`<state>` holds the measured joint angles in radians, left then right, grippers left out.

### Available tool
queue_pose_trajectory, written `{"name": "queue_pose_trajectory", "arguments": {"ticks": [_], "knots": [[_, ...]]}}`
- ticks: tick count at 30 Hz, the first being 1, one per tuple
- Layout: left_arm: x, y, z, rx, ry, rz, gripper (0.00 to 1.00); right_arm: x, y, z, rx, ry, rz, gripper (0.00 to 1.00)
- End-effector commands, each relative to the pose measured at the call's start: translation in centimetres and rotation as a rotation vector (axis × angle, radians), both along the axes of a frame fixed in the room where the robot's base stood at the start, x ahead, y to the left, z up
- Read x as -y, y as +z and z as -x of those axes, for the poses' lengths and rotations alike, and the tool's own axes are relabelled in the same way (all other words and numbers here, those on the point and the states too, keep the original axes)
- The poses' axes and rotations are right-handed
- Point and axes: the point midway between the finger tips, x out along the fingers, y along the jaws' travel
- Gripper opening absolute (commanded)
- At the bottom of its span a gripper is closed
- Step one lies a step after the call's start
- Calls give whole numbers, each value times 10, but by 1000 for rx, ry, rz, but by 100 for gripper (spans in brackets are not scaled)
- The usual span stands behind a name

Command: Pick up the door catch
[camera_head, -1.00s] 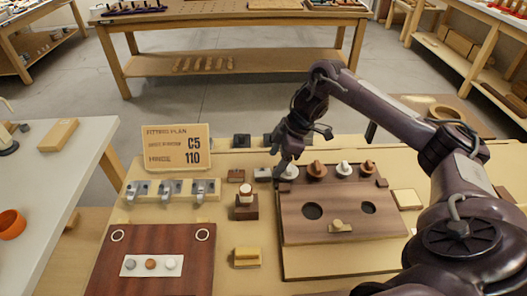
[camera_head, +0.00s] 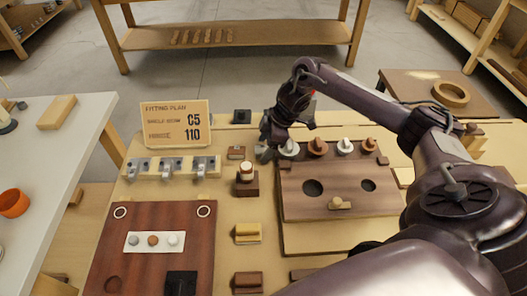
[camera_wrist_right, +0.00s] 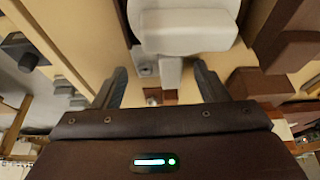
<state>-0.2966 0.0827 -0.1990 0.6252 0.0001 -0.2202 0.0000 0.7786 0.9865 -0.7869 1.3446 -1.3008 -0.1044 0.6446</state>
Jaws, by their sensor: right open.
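My right gripper (camera_head: 264,154) is low over the bench, at the left back corner of the brown panel (camera_head: 325,205). In the right wrist view its two fingers (camera_wrist_right: 160,88) are apart. A pale grey-white piece (camera_wrist_right: 185,30) with a narrow stem lies just beyond them, its stem in line with the gap. I cannot tell for sure whether this is the door catch; no grip on it shows. In the head view the fingers hide the spot where a small grey piece lay. My left gripper is out of view.
White and brown knobs (camera_head: 318,146) line the panel's back edge, close right of the gripper. A stand (camera_head: 246,185) with a pale top is in front. Metal hinges (camera_head: 172,167) sit to the left, below the fitting plan sign (camera_head: 176,124). Bare bench shows between them.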

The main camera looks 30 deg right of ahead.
Motion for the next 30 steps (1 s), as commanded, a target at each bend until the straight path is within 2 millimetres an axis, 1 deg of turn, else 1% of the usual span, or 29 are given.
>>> {"name": "queue_pose_trajectory", "arguments": {"ticks": [2, 9, 11, 19, 23, 26, 29, 30], "knots": [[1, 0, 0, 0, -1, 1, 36, 0, 0, 0, 0, 0, 0, 67], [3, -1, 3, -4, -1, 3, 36, 0, 0, 0, 0, 0, 0, 35], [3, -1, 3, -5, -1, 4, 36, 0, 0, 0, 0, 0, 0, 29], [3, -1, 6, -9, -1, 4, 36, 0, 1, 0, 0, 0, 0, 29], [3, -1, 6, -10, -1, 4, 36, 0, 6, 0, 1, 0, 0, 29], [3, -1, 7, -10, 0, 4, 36, 1, 16, -1, 2, -1, 0, 29], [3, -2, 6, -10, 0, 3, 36, 1, 32, -1, 5, 0, 0, 29], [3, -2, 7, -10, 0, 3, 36, 1, 41, -1, 5, 0, 0, 29]]}}
